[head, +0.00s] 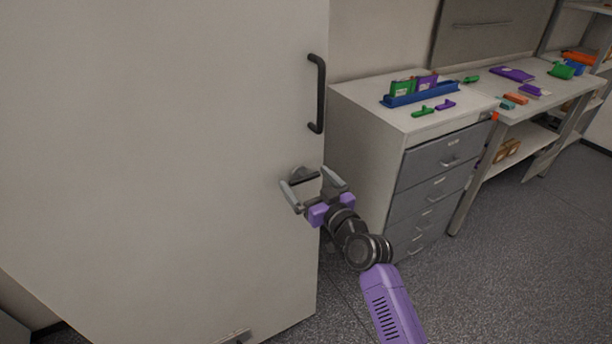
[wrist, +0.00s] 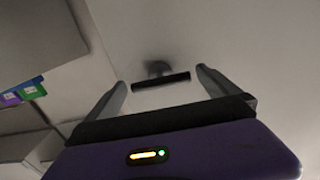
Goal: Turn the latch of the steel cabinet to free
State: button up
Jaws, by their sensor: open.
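The steel cabinet (head: 160,140) is a tall pale grey door filling the left half of the head view. A black bar handle (head: 318,95) is fixed upright near its right edge. In the wrist view the latch (wrist: 160,80) shows as a dark bar on a short round stem, lying nearly level across the picture. My gripper (head: 308,185) is open and empty in front of the latch. In the wrist view its fingers (wrist: 160,82) stand either side of the bar, apart from it.
A grey drawer unit (head: 365,110) stands right of the cabinet, with a blue rack (head: 420,96) and small green and purple parts on top. A workbench (head: 550,90) with more coloured parts stands farther right. The floor (head: 510,270) at the front right is clear.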

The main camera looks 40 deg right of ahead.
jog(key=shift+w+d, duration=0.1)
jog(key=shift+w, duration=0.45)
jog(key=c, duration=1.3)
jog(key=shift+c, duration=0.2)
